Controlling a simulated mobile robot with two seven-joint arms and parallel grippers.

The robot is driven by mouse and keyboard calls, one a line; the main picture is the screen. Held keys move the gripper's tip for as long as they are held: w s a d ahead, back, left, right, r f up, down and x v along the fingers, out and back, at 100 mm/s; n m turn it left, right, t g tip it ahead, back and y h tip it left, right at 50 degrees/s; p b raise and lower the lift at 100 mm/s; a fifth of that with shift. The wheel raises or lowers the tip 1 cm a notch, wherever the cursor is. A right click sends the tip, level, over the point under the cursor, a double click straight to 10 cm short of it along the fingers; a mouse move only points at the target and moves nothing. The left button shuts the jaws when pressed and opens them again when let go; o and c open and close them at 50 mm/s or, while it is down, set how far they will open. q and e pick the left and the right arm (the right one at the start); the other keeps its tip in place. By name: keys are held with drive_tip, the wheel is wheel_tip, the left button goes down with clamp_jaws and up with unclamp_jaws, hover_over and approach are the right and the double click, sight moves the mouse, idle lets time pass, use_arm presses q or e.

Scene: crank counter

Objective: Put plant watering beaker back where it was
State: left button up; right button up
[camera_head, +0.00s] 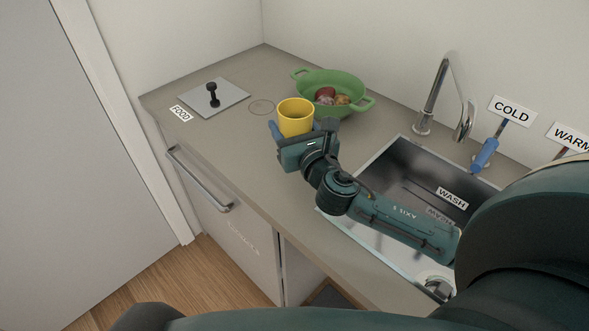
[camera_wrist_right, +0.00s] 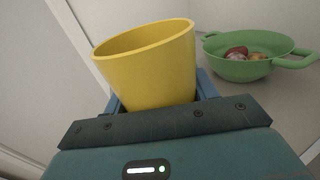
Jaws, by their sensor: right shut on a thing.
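The yellow beaker (camera_head: 296,117) is upright or nearly so in my right gripper (camera_head: 301,132), over the front part of the counter. In the right wrist view the beaker (camera_wrist_right: 150,65) sits between the blue fingers, its rim facing up, and my right gripper (camera_wrist_right: 160,98) is shut on it. Its inside is mostly hidden in the wrist view. A faint ring outline (camera_head: 262,107) is on the bare counter, left of and behind the beaker. The gap between beaker and counter is hard to judge. My left gripper is not in view.
A green two-handled colander (camera_head: 335,87) with several round items stands right behind the beaker. A grey plate with a black knob (camera_head: 213,97), by a FOOD label (camera_head: 181,113), is at the left. A sink (camera_head: 410,200) with a faucet (camera_head: 437,95) is at the right.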

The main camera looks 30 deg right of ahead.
wheel_tip(320, 180, down, 5)
drive_tip(key=shift+r+b, duration=0.15)
drive_tip(key=shift+b, duration=0.45)
drive_tip(key=shift+f, duration=0.5)
wheel_tip(320, 180, down, 3)
drive_tip(key=shift+f+b, duration=0.1)
drive_tip(key=shift+b, duration=0.55)
drive_tip(key=shift+f, duration=0.2)
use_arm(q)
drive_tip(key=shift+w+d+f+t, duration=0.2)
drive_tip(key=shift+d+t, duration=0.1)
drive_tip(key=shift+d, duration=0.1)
use_arm(e)
drive_tip(key=shift+f, duration=0.2)
drive_tip(key=o, duration=1.1)
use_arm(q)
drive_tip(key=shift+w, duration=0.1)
use_arm(e)
drive_tip(key=shift+o, duration=0.2)
